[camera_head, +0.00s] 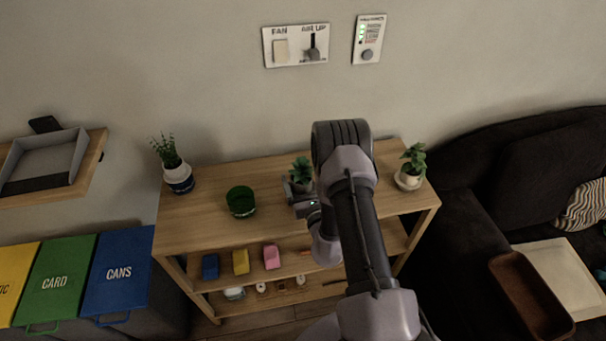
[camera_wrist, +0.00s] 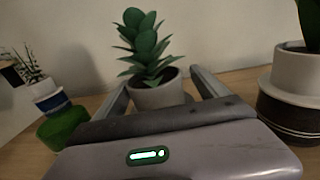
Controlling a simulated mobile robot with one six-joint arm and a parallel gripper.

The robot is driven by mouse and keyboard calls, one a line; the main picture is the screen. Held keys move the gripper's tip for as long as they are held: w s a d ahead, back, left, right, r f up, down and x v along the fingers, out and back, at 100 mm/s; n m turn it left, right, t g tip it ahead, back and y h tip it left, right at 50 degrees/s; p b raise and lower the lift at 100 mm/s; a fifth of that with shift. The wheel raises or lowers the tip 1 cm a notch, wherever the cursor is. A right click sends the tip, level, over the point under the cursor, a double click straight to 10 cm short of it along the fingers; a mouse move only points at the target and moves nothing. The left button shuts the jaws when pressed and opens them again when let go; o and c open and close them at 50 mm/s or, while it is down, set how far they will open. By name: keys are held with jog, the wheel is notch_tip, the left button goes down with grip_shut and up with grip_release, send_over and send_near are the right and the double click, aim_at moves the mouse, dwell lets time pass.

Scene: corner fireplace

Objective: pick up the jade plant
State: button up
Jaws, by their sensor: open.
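A plant with thick oval green leaves, which looks like the jade plant (camera_wrist: 145,45), stands upright in a grey pot (camera_wrist: 158,95) in the wrist view. In the head view the plant (camera_head: 301,170) is on the shelf top, partly hidden behind my gripper (camera_head: 305,205). My gripper (camera_wrist: 162,82) is open, one finger on each side of the pot in the wrist view. I cannot tell how deep the pot sits between them or whether they touch it.
The wooden shelf top (camera_head: 225,215) also holds a green pot (camera_head: 240,203), a spiky plant in a white-and-blue pot (camera_head: 178,175) and another leafy plant (camera_head: 413,160) at right. In the wrist view, a white-and-dark pot (camera_wrist: 298,90) stands close right. A wall rises behind.

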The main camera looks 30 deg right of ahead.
aim_at(305, 178)
jog(key=shift+s+a+r, duration=0.15)
jog(key=shift+s+a, duration=0.05)
jog(key=shift+s, duration=0.05)
jog(key=shift+s+a+r, duration=0.15)
jog(key=shift+s, duration=0.1)
jog(key=shift+c, duration=1.3)
jog(key=shift+w, duration=0.15)
jog(key=c, duration=0.7)
jog(key=shift+c, duration=0.5)
jog(key=shift+r, duration=0.25)
jog(key=r+p, duration=0.1)
jog(key=s+r, duration=0.1)
jog(key=r, duration=0.1)
jog(key=shift+d+p, duration=0.2)
jog(key=shift+p, duration=0.15)
jog(key=s+d, duration=0.1)
jog(key=s, duration=0.6)
jog(key=s+d+r, duration=0.1)
jog(key=s+d, duration=0.1)
jog(key=s, duration=0.5)
jog(key=shift+s+d+r+b, duration=0.15)
jog(key=shift+s+d+b, duration=0.1)
jog(key=shift+s+b, duration=0.1)
